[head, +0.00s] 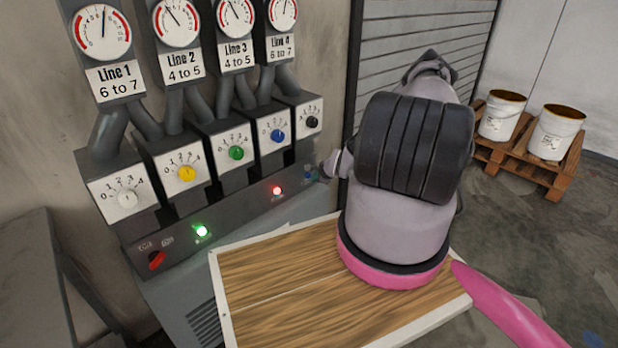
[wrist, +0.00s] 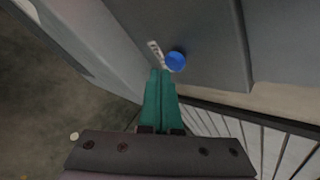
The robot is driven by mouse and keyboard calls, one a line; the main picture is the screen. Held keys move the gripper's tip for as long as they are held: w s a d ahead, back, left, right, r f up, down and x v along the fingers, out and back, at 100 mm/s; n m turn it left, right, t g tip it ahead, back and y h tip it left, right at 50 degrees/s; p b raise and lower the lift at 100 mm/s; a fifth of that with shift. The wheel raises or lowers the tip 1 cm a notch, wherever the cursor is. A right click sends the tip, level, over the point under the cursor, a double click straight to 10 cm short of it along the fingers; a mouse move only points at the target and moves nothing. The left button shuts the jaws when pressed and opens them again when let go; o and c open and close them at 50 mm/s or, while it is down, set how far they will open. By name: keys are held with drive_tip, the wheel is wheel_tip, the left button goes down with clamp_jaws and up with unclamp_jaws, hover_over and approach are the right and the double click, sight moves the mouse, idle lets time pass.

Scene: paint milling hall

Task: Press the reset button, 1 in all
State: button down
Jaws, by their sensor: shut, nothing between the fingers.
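The reset button looks to be the small blue round button (wrist: 175,61) on the grey panel face in the wrist view, beside a small white label too blurred to read. In the head view a small blue spot (head: 310,174) shows at the right end of the control box's front. My gripper (wrist: 163,72) has its teal fingers shut together and empty. Their tips show right beside the button, just below and left of it in the wrist view. I cannot tell whether they touch it. In the head view my arm hides most of the gripper.
The control box (head: 240,222) has a lit red lamp (head: 277,190), a lit green lamp (head: 202,231) and a red switch (head: 156,260). Several knobs and gauges stand above. A wooden board (head: 285,290) lies in front. Buckets (head: 502,115) stand on a pallet (head: 520,160) at right.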

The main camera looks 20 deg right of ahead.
drive_tip(key=shift+w+a, duration=0.2)
drive_tip(key=shift+w, duration=0.4)
idle(0.6)
drive_tip(key=shift+s, duration=0.15)
drive_tip(key=shift+s+d, duration=0.2)
drive_tip(key=shift+s, duration=0.45)
drive_tip(key=shift+s+d, duration=0.3)
drive_tip(key=shift+s, duration=0.5)
drive_tip(key=shift+s+d, duration=0.3)
drive_tip(key=shift+s, duration=0.45)
drive_tip(key=shift+s+d, duration=0.3)
drive_tip(key=shift+s, duration=0.5)
drive_tip(key=shift+r, duration=0.1)
